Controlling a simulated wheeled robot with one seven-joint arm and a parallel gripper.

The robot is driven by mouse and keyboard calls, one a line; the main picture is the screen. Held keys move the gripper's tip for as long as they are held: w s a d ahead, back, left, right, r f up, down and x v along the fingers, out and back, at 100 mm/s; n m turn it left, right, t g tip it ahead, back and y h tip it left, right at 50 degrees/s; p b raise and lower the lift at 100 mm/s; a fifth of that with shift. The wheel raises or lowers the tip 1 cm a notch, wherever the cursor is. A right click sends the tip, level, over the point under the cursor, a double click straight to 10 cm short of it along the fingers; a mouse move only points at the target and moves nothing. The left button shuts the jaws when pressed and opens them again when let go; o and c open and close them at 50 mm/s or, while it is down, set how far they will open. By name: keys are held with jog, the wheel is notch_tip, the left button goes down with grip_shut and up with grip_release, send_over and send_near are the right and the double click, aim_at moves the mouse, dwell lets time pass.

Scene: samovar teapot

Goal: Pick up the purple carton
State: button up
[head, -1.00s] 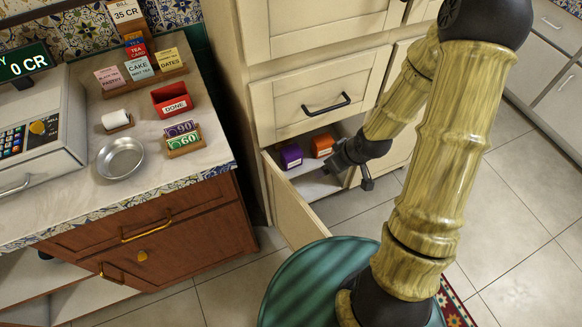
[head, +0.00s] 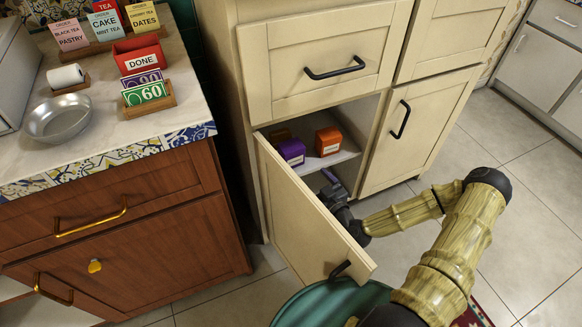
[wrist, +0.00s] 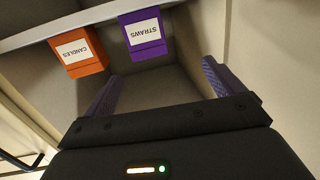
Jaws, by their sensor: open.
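The purple carton (head: 292,151) stands on the shelf inside the open lower cabinet, beside an orange carton (head: 328,141). In the wrist view the purple carton (wrist: 143,36) bears a label reading STRAWS and appears upside down, at the shelf's front edge. My gripper (wrist: 160,92) is open and empty, its two purple fingers spread wide. The purple carton lies beyond the fingers, apart from them. In the head view my gripper (head: 330,184) is at the cabinet opening, below the shelf front and partly hidden behind the cabinet door.
The cabinet door (head: 308,215) stands open on the left of my gripper. The orange carton, labelled CANDLES (wrist: 79,52), is close to the purple one. A brown box (head: 280,135) sits behind. A shelf (head: 338,156) carries the cartons. A drawer (head: 325,65) is above.

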aim_at(294, 155)
jog(key=shift+w+d+f+m+t+h, duration=0.35)
jog(key=shift+d+m+t, duration=0.2)
jog(key=shift+t, duration=0.15)
jog(key=shift+b, duration=0.3)
jog(key=b+x, duration=0.4)
jog(key=x, duration=0.7)
jog(key=shift+w+a+f, duration=0.1)
jog(key=shift+w+a, duration=0.25)
jog(key=shift+w, duration=0.1)
